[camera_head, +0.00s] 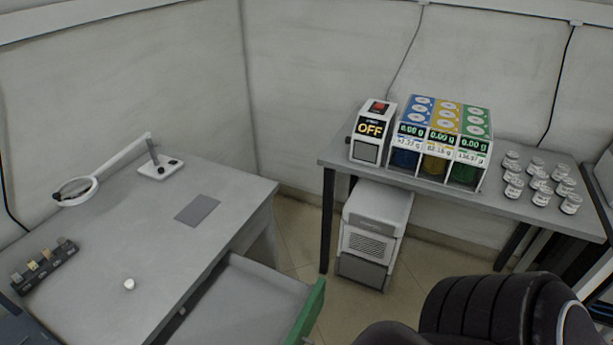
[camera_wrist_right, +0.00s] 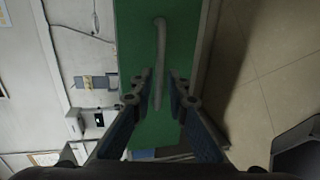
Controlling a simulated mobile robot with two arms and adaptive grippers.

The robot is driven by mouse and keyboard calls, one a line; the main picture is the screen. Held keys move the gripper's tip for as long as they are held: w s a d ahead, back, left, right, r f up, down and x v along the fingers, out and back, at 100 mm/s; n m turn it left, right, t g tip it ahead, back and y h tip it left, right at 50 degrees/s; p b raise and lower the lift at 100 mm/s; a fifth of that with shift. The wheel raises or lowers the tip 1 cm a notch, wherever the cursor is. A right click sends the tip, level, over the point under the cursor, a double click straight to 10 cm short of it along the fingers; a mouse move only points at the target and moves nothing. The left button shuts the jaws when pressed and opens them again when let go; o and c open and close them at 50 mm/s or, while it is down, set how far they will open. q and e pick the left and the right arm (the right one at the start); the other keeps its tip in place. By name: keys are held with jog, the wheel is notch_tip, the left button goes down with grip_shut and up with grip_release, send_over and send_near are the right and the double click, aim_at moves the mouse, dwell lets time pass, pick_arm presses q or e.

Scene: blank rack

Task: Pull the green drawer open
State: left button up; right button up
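The green drawer front (camera_head: 308,316) shows at the lower middle of the head view. The drawer stands pulled out from the grey desk, and its bare grey inside (camera_head: 248,300) is visible. In the right wrist view the green front (camera_wrist_right: 136,40) fills the middle, with a grey bar handle (camera_wrist_right: 159,50) on it. My right gripper (camera_wrist_right: 160,78) is open, with one finger on each side of the handle and a gap to it on both sides. My left gripper is in neither view.
The grey desk (camera_head: 110,250) carries a magnifier lamp (camera_head: 158,165), a small rack (camera_head: 44,266) and a small white item (camera_head: 129,284). A black padded chair (camera_head: 490,310) is at the lower right.

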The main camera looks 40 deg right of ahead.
jog(key=v, duration=0.7)
jog(key=shift+f, duration=0.1)
